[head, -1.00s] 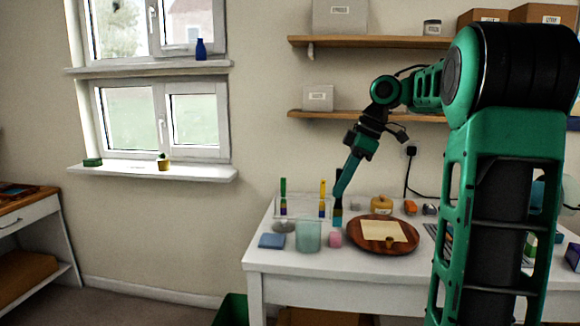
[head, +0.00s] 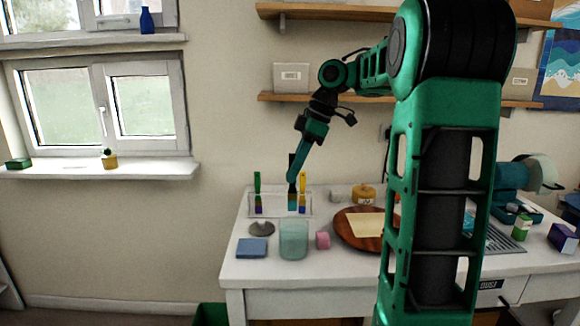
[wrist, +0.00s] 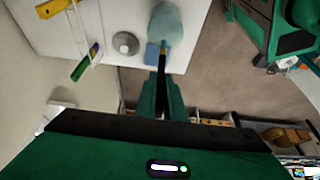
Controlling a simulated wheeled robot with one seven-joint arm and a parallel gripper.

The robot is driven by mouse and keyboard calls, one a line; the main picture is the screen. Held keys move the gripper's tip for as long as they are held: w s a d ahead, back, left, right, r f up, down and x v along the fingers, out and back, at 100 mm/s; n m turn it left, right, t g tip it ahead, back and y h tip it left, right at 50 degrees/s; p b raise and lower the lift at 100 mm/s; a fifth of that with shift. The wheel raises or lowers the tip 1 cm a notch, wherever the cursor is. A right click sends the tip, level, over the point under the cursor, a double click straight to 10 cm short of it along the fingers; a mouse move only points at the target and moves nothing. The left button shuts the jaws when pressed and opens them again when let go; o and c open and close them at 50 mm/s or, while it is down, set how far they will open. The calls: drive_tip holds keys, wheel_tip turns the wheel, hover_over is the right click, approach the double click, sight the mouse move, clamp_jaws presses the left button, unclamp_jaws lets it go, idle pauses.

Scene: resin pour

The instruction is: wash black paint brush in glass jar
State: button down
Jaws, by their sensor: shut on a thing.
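My gripper (head: 292,178) is shut on the black paint brush (head: 292,162), which is roughly upright with its black handle up and its teal lower end down. In the head view the brush appears in front of or over the rack, behind and above the glass jar (head: 294,240). The jar is a pale green translucent cup near the table's front edge. In the wrist view the brush (wrist: 162,62) reaches out from my fingers (wrist: 161,98), its tip overlapping the near edge of the jar (wrist: 166,20). Whether they touch, I cannot tell.
A clear rack (head: 276,212) holds a green brush (head: 257,182) and a yellow brush (head: 302,181). A wooden plate (head: 348,237) with paper lies to the right.

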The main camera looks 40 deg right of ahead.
hover_over(294, 209)
drive_tip(key=shift+w+d+f, duration=0.1)
drive_tip(key=shift+f, duration=1.4)
drive_tip(key=shift+w+f, duration=0.1)
drive_tip(key=shift+f, duration=3.95)
drive_tip(key=shift+w+f, duration=0.1)
drive_tip(key=shift+f, duration=0.25)
